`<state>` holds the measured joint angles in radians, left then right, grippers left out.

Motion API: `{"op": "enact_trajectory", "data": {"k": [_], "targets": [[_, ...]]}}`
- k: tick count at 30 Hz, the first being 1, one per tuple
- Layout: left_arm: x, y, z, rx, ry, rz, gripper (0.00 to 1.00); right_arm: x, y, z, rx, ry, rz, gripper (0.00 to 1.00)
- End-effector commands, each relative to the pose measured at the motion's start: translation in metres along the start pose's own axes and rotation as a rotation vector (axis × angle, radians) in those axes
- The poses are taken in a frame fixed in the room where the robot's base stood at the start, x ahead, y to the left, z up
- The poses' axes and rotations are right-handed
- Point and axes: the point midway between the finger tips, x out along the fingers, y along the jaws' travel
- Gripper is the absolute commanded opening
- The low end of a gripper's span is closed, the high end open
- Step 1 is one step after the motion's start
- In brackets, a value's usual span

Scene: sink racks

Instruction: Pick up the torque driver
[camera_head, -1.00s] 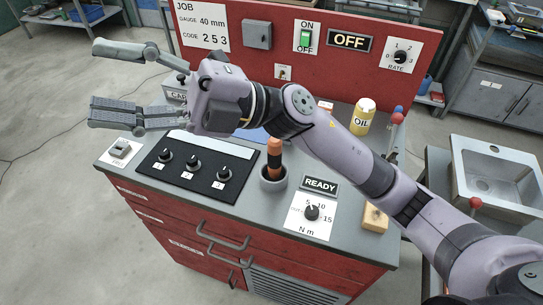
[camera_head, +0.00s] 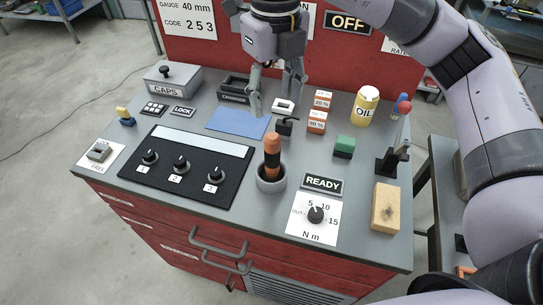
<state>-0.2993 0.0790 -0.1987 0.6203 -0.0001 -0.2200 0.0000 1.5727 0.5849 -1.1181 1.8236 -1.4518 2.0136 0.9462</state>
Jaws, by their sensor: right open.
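The torque driver (camera_head: 272,150), with an orange and black handle, stands upright in a round grey holder (camera_head: 271,180) on the bench, near its front middle. Its lower end is hidden in the holder. My right gripper (camera_head: 276,108) points down over the back of the bench, behind the driver and apart from it. Its two fingers are spread with nothing between them. My left gripper is not in view.
A black knob panel (camera_head: 187,185) lies left of the holder, with a blue mat (camera_head: 238,124) behind it. A READY sign (camera_head: 322,184), a wooden block (camera_head: 385,207), a green block (camera_head: 344,147) and a yellow OIL bottle (camera_head: 365,105) stand to the right.

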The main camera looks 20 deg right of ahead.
Motion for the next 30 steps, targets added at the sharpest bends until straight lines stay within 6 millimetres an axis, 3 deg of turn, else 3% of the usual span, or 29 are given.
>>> {"op": "enact_trajectory", "data": {"k": [15,23,30], "targets": [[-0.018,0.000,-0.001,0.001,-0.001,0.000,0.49,0.085,0.002,-0.001,-0.003,0.005,0.006,0.51],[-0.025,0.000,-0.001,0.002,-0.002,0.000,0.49,0.106,0.002,0.000,-0.003,0.003,0.006,0.51],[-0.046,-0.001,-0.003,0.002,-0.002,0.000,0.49,0.138,0.003,0.003,-0.003,0.005,0.007,0.51]]}}
